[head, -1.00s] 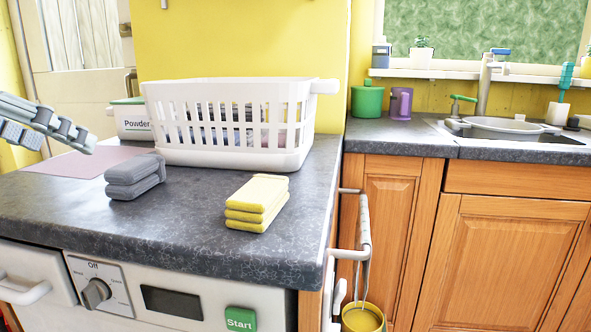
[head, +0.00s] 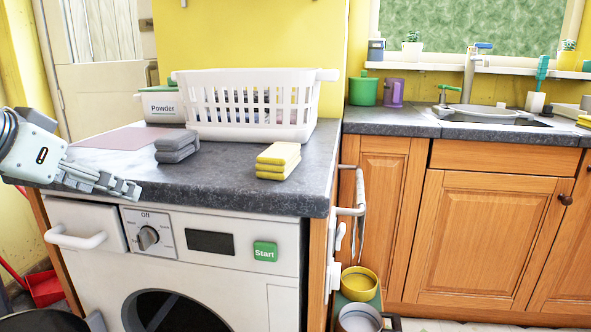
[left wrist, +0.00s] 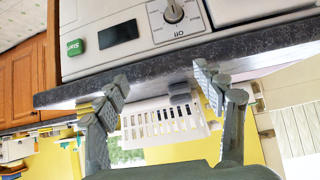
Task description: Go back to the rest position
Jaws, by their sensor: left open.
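My left gripper (head: 128,188) is at the left of the head view, in front of the worktop's front left edge and above the washing machine's drawer handle. Its fingers are apart and nothing is between them. In the left wrist view the two fingers (left wrist: 165,88) show on either side of an upside-down picture of the washing machine and worktop. My right gripper is in neither view.
A folded grey cloth stack (head: 177,146) and a folded yellow one (head: 278,161) lie on the worktop (head: 225,185). A white laundry basket (head: 253,132) and a powder box (head: 163,107) stand behind. The washing machine (head: 275,282) is below; its round opening looks dark.

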